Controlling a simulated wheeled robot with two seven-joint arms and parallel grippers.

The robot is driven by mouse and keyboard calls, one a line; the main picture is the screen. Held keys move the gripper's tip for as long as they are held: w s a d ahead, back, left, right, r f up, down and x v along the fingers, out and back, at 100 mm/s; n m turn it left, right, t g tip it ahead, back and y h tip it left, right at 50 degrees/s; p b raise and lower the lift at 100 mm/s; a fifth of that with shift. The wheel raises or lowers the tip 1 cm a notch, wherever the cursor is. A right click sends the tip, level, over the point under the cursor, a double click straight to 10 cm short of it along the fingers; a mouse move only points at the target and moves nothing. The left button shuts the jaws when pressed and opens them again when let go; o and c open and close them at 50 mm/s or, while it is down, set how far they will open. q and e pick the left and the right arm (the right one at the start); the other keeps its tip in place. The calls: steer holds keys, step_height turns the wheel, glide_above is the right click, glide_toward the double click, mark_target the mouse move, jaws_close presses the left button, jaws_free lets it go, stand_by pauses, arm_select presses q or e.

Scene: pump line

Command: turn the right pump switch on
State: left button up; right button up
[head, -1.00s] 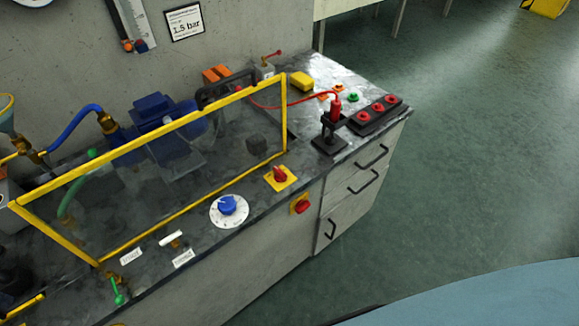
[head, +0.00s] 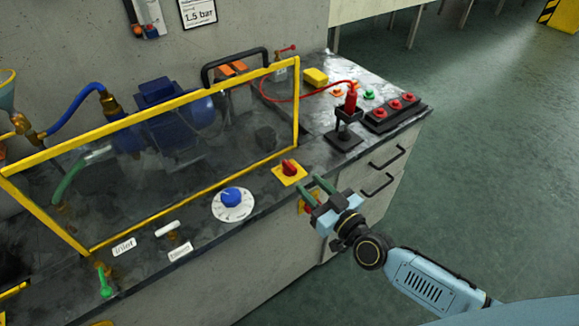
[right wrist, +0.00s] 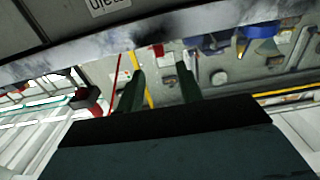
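A red rotary switch on a yellow plate (head: 289,169) is on the bench top near its front edge in the head view. A second red switch on a yellow plate (head: 304,205) is on the bench front below it, partly hidden by my right gripper. I cannot tell from the pictures which one is the right pump switch. My right gripper (head: 313,190) is open and empty, with its green fingers apart, in front of the bench edge close to both switches. Its two fingers (right wrist: 158,86) also show apart in the right wrist view. My left gripper is not in view.
A blue dial (head: 231,198) sits left of the top switch. A yellow-framed clear guard (head: 152,103) stands behind. A black stand with a red plug (head: 346,125) and a block of red buttons (head: 394,111) are to the right. Floor at right is clear.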

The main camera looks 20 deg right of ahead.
mark_target(297, 171)
steer(key=x, duration=0.3)
steer(key=b+x, duration=0.1)
steer(key=x, duration=0.2)
steer(key=b+x, duration=0.1)
steer(key=x, duration=0.2)
steer(key=shift+w+d+f, duration=0.2)
steer(key=shift+d+f, duration=0.05)
steer(key=shift+f, duration=0.05)
steer(key=shift+c, duration=0.5)
